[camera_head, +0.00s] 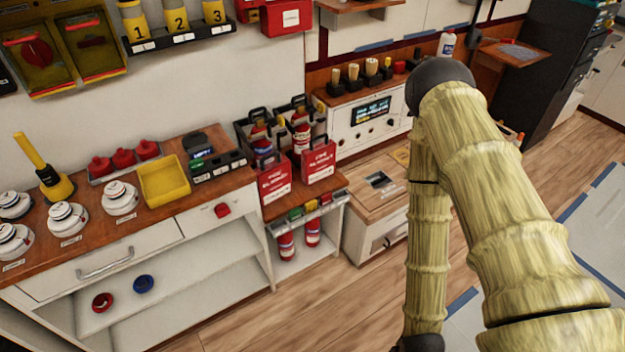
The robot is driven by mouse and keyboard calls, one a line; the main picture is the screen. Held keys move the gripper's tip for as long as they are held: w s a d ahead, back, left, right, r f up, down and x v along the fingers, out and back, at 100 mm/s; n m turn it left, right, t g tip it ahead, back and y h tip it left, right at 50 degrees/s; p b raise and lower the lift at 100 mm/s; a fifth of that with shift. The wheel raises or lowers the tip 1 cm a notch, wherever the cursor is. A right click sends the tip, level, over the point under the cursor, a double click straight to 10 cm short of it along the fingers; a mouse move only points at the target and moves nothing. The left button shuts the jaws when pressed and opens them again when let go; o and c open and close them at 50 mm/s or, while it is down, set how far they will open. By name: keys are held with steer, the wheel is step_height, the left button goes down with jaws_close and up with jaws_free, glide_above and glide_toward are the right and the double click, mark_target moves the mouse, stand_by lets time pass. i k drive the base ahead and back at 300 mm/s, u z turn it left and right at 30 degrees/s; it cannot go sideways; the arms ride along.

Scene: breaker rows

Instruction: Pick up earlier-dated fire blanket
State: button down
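Two red fire blanket packs with white lettering stand side by side on the low wooden-topped cabinet in the middle. The left fire blanket (274,182) is nearer, and the right fire blanket (319,164) is slightly farther back. Both look upright, with dark handle-like loops above them. Any dates on them are too small to read. My arm, with a yellow bamboo-like surface, rises from the lower right, bends at a dark joint, and drops to the bottom edge. My gripper does not show, so I cannot tell what it holds.
Red extinguishers (286,246) stand on the shelf below the packs. Left is a counter with a yellow tray (165,182) and white round detectors (121,198). Wooden floor (300,315) is clear in front.

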mark_target(318, 161)
steer(key=z, duration=1.6)
steer(key=i, duration=1.25)
steer(key=u, duration=2.4)
